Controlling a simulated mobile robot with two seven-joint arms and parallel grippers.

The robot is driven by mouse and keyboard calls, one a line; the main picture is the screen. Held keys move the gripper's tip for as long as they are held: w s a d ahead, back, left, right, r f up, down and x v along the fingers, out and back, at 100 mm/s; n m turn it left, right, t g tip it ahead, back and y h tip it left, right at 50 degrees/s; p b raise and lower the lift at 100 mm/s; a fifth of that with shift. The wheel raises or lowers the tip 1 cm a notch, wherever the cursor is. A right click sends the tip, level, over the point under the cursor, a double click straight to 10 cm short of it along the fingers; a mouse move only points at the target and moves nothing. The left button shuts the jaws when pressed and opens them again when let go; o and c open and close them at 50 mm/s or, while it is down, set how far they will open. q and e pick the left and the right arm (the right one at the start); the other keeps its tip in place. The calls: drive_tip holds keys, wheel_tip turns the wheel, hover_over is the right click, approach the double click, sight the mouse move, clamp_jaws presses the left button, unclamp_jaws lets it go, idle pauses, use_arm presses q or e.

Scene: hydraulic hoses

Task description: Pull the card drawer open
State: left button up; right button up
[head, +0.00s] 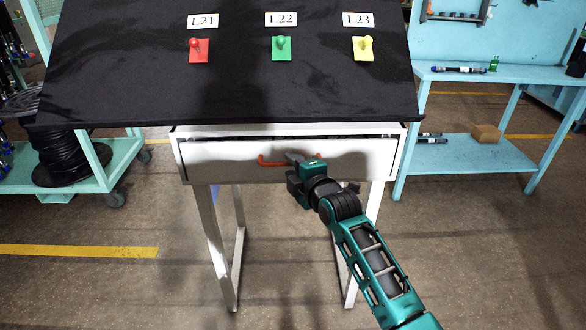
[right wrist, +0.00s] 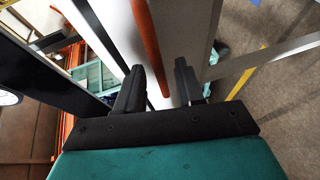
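The card drawer (head: 225,162) is a white drawer under the black sloping top, and a narrow dark gap runs along its upper edge. Its orange-red handle (head: 270,162) is on the middle of the front, and the right part is hidden behind my right gripper (head: 294,161). In the right wrist view the two black fingers of my right gripper (right wrist: 160,65) stand apart. The handle (right wrist: 148,35) runs between them, with visible space on both sides. I cannot tell whether a finger touches it. My left gripper is not in view.
The black board (head: 240,90) above the drawer carries red (head: 199,50), green (head: 281,49) and yellow (head: 362,49) tags under labels L21, L22 and L23. A cart with a black hose coil (head: 70,160) stands left, a blue workbench (head: 480,75) right. Floor before the drawer is clear.

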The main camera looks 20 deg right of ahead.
drive_tip(key=shift+w, duration=0.35)
drive_tip(key=shift+c, duration=0.2)
clamp_jaws()
